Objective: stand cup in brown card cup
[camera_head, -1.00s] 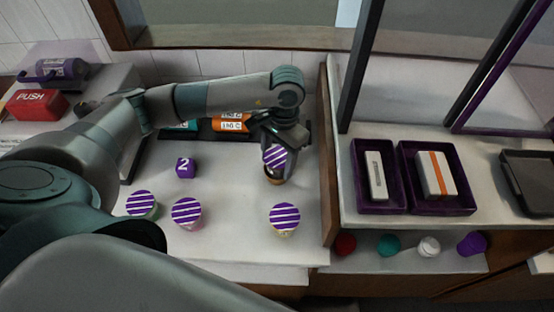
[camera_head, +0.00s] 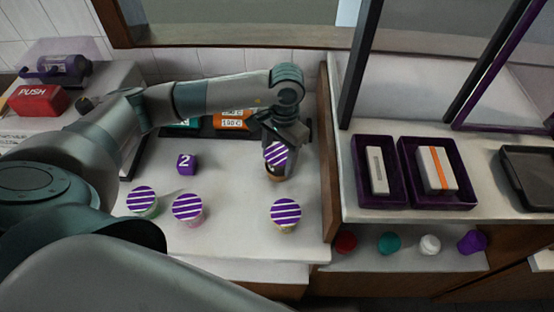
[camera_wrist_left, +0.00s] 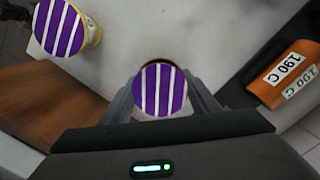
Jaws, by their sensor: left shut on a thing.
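My left gripper (camera_head: 277,150) is shut on a cup with a purple-and-white striped lid (camera_head: 277,156), which also shows between the fingers in the left wrist view (camera_wrist_left: 160,91). A brown card cup (camera_head: 276,178) shows just below the held cup. The held cup's lower part is hidden, so I cannot tell how deep it sits in the brown cup or whether they touch. Three more striped-lid cups stand on the counter: a green one (camera_head: 142,200), a pink one (camera_head: 188,210) and a yellowish one (camera_head: 286,214). My right gripper is not in view.
An orange price sign (camera_head: 233,119) stands behind. A wooden divider (camera_head: 328,150) rises close to the gripper's right. Purple trays (camera_head: 380,206) stand beyond it.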

